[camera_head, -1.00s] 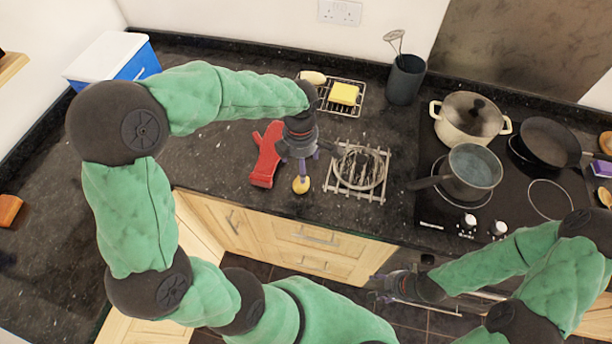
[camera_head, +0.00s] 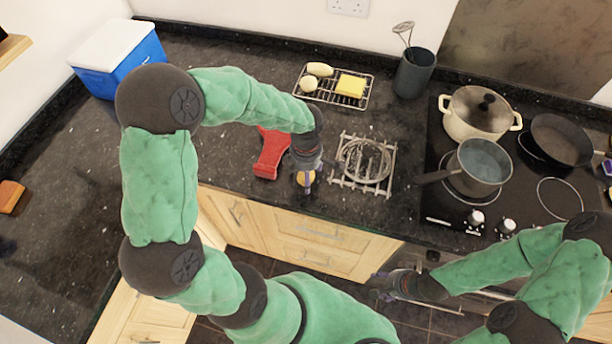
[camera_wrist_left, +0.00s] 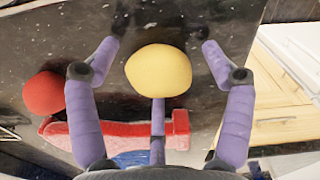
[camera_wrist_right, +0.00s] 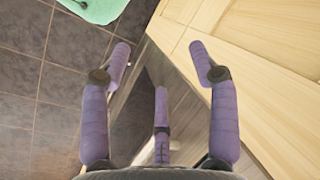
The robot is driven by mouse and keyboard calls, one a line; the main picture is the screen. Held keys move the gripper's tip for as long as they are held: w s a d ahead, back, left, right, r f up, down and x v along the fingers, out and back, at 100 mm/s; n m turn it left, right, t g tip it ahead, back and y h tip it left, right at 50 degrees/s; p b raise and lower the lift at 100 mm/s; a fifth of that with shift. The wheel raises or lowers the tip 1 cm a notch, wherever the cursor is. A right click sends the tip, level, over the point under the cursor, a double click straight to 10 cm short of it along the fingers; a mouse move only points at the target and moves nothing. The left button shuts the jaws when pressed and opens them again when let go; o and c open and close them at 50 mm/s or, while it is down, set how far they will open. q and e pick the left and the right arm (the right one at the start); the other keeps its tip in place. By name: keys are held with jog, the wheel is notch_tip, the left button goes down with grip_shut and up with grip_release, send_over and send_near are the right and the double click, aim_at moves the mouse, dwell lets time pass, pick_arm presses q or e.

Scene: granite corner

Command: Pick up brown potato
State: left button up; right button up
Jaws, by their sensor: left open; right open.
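A rounded yellow-tan potato (camera_head: 305,177) lies on the dark counter near its front edge, partly hidden by my left gripper (camera_head: 304,184). In the left wrist view the potato (camera_wrist_left: 158,70) sits between the spread purple fingers of the left gripper (camera_wrist_left: 160,45). A gap shows on both sides, so the gripper is open and not holding it. My right gripper (camera_head: 383,290) is open and empty, low in front of the cabinets. Its spread fingers show in the right wrist view (camera_wrist_right: 158,55).
Behind are a rack (camera_head: 335,101) with a yellow sponge (camera_head: 351,86) and two pale rounded items. A saucepan (camera_head: 479,166) and other pots stand on the hob at right.

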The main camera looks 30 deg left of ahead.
pick_arm(q)
jog(key=c, duration=1.3)
jog(key=shift+r, duration=0.1)
